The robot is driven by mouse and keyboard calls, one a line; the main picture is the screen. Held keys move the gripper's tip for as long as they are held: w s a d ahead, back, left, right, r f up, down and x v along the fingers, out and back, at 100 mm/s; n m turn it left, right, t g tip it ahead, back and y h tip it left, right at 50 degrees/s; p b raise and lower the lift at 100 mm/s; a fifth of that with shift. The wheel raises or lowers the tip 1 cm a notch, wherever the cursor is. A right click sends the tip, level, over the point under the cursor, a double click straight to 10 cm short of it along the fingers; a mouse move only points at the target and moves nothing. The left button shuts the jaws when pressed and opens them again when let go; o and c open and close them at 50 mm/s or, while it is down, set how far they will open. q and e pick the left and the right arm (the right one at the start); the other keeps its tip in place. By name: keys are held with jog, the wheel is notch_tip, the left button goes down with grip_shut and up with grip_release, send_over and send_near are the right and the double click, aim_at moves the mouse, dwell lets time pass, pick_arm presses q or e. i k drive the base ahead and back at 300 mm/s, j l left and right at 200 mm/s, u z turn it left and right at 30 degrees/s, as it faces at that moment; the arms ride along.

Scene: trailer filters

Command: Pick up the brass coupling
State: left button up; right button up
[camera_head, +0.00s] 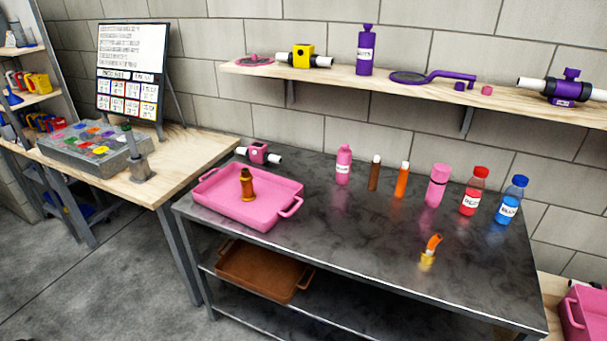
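A brownish-gold fitting (247,186) stands upright in the pink tray (213,207) on the left part of the dark metal table.
Bottles and tubes, including a red-capped bottle (473,192) and a blue-capped bottle (511,200), line the table's back. A pink-and-white fitting (258,153) lies behind the tray. A brown tray (262,271) sits on the shelf below. The tabletop's front middle is clear.

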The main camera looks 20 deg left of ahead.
aim_at(248, 195)
jog(key=i+j+z, duration=0.15)
jog(key=j+z, duration=0.2)
jog(key=j, duration=0.95)
jog(key=j+z, duration=0.4)
jog(key=j, duration=0.85)
